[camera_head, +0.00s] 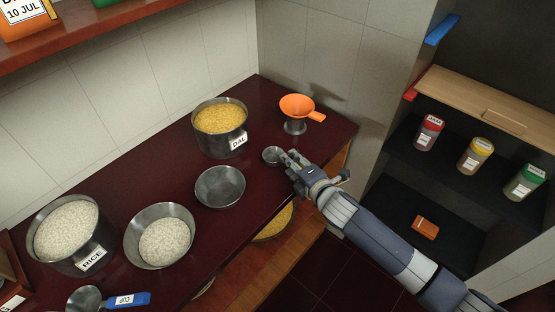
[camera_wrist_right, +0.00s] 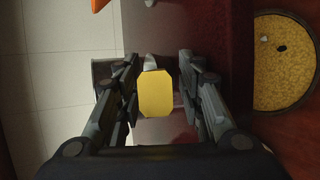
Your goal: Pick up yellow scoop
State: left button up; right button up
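The yellow scoop's yellow handle (camera_wrist_right: 156,93) shows in the right wrist view between my right gripper's fingers. In the head view a small metal scoop bowl (camera_head: 272,155) lies on the dark red counter (camera_head: 130,190), just left of the fingertips; its handle is hidden by the gripper. My right gripper (camera_head: 293,160) reaches in from the lower right, low over the counter's front edge. In the right wrist view its fingers (camera_wrist_right: 157,85) are open on both sides of the handle, with narrow gaps visible. My left gripper is not in view.
An orange funnel (camera_head: 298,106) and the DAL pot (camera_head: 220,130) stand behind the scoop. An empty metal bowl (camera_head: 220,186) is to its left. A round container of yellow grains (camera_head: 273,222) sits below the counter edge. Shelves with spice jars (camera_head: 475,155) stand right.

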grip_shut()
jog(key=shift+r, duration=0.45)
notch_tip(320, 180, up, 2)
jog(key=shift+r+b, duration=0.1)
jog(key=shift+b, duration=0.2)
jog(key=s+d+r+b, duration=0.2)
jog(key=s+d, duration=0.2)
jog(key=s, duration=1.1)
jog(key=shift+s+b, duration=0.3)
